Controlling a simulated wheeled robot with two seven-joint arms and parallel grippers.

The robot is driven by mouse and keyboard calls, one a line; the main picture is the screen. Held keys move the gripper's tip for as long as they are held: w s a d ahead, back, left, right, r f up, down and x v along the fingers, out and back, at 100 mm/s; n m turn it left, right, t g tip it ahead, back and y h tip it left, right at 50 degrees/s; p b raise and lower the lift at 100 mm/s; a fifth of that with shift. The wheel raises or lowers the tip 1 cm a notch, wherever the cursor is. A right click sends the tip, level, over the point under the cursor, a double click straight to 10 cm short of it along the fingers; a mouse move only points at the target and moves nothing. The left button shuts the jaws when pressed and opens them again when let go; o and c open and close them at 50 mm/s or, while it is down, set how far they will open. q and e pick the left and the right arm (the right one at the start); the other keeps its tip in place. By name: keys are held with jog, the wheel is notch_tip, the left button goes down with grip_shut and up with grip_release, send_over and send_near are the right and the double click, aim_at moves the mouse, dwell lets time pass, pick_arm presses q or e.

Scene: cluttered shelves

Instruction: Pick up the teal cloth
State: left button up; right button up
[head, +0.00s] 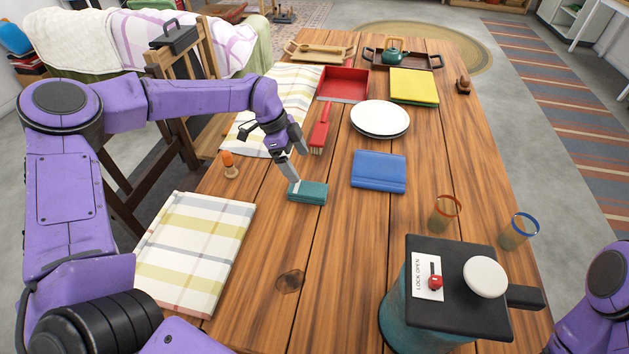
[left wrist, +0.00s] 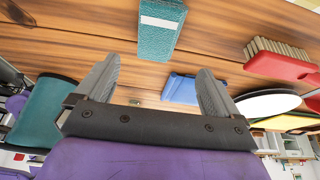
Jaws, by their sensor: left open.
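The teal cloth (head: 308,194) is a small folded block lying on the wooden table, left of the blue folded item. In the left wrist view it shows at the top (left wrist: 158,38), with a pale label-like strip on it. My left gripper (head: 291,176) is open, with its fingers pointing down at the left end of the cloth. In the left wrist view the fingers (left wrist: 153,88) are spread and nothing is between them; the cloth lies beyond their tips. I cannot tell whether a finger touches it. My right gripper is out of view.
A blue folded item (head: 379,171), a red brush (head: 320,130) and white plates (head: 380,118) lie nearby. A teal canister with black lid (head: 450,280) and two cups stand right. Bare table lies in front.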

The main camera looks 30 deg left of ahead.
aim_at(307, 188)
pick_arm(q)
jog(key=x, duration=0.2)
jog(key=p+x, duration=0.1)
jog(key=x, duration=0.2)
jog(key=s+p+x, duration=0.1)
jog(key=x, duration=0.2)
jog(key=shift+a+f, duration=0.25)
jog(key=shift+a, duration=0.05)
jog(key=shift+d+f, duration=0.15)
jog(key=shift+f, duration=0.35)
jog(key=c, duration=1.1)
